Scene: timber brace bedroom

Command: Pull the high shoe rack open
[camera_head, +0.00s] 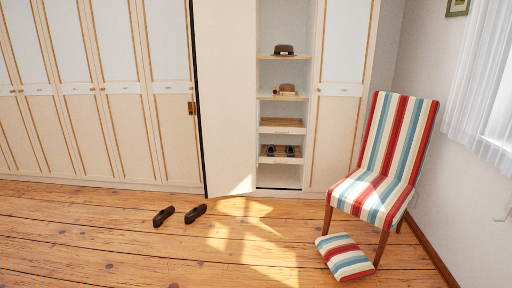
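An open wardrobe compartment shows right of centre, with two pull-out racks low inside it. The high shoe rack (282,130) is the upper one, a wooden tray with a pale front, and it looks empty. It appears to sit pushed in, within the compartment. The low shoe rack (281,160) is just below it and holds a pair of dark shoes (280,151). Neither of my grippers is in view.
An open wardrobe door (226,100) stands left of the compartment. Brown hats (284,50) sit on shelves above. Dark shoes (195,214) lie on the wooden floor. Floor before the compartment is clear.

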